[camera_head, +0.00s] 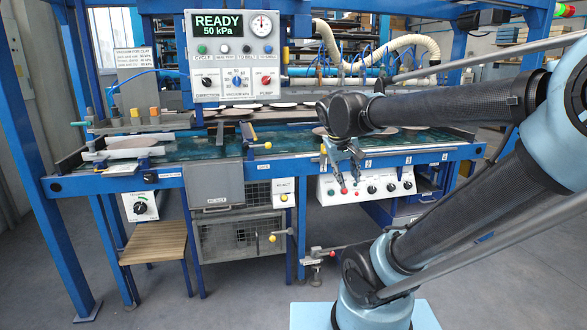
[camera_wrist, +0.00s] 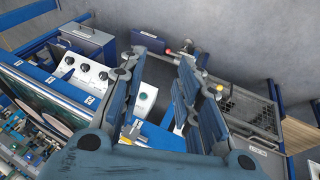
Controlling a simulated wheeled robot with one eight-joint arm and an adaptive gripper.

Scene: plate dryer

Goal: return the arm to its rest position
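My gripper (camera_head: 343,175) hangs in front of the machine's front rail, to the right of centre in the head view, with its fingers pointing down. In the wrist view my gripper (camera_wrist: 160,118) shows two blue-grey fingers spread apart with nothing between them. The head view shows my arm raised and bent, with its forearm reaching left from the right side. The blue-framed plate dryer (camera_head: 240,172) stands behind the gripper. Its display panel (camera_head: 235,55) reads READY, 50 kPa.
A white control box (camera_head: 366,187) with knobs sits under the rail, close behind the gripper. Round pale plates (camera_head: 130,143) lie on the machine bed. A wooden-topped stool (camera_head: 155,242) stands at the left. A valve with a red knob (camera_head: 330,252) sits low in front. Open floor lies at front left.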

